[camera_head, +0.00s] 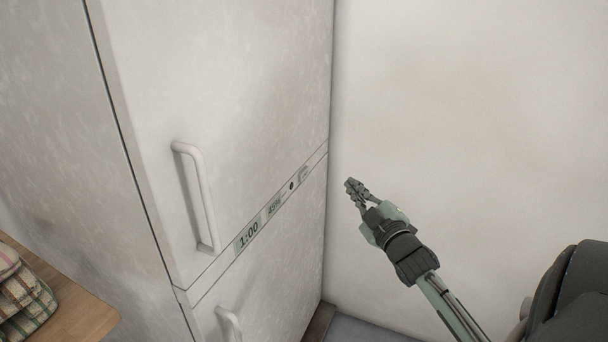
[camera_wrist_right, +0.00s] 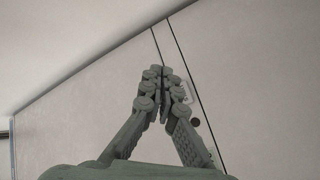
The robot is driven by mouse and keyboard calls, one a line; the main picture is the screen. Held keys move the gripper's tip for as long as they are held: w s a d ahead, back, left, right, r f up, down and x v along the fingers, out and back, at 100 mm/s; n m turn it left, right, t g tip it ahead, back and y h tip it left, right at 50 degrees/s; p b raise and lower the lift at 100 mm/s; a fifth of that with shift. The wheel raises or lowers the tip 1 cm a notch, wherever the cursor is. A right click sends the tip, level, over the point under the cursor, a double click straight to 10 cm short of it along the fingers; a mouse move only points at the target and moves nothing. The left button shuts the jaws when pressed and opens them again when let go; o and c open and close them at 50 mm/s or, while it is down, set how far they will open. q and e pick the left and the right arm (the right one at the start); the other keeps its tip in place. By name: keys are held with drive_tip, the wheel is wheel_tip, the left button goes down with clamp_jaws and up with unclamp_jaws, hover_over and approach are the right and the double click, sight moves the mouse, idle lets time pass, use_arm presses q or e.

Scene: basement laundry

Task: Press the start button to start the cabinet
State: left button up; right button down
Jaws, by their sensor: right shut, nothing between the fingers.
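The cabinet (camera_head: 260,90) is tall and off-white, with an upper and a lower door. Between them runs a narrow control strip with a display (camera_head: 248,235) reading 1:00, a second small display (camera_head: 275,208), a dark round button (camera_head: 291,186) and a small marked area (camera_head: 303,174) at its right end. My right gripper (camera_head: 352,184) is shut and empty, to the right of the strip and apart from the button in the head view. In the right wrist view its closed fingertips (camera_wrist_right: 162,70) cover part of the strip; a dark round spot (camera_wrist_right: 196,122) shows beside the fingers. My left gripper is not in view.
An upper door handle (camera_head: 199,195) and a lower handle (camera_head: 229,323) stick out from the cabinet. A plain wall (camera_head: 470,90) stands close on the right. A wooden surface (camera_head: 85,318) with folded plaid cloth (camera_head: 25,300) is at lower left.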

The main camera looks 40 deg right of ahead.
sight(304, 174)
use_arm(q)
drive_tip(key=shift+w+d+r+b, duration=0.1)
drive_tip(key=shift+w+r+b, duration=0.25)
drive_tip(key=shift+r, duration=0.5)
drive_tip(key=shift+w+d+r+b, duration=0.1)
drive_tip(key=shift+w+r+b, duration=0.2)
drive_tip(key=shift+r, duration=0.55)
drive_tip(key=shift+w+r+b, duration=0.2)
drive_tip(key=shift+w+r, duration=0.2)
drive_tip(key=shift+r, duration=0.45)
use_arm(e)
drive_tip(key=w+a, duration=0.4)
drive_tip(key=w, duration=0.4)
drive_tip(key=shift+s, duration=0.1)
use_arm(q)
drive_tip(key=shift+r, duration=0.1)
use_arm(e)
drive_tip(key=shift+a, duration=0.1)
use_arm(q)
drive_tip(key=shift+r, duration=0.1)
use_arm(e)
drive_tip(key=shift+w+a, duration=0.1)
drive_tip(key=shift+w, duration=0.3)
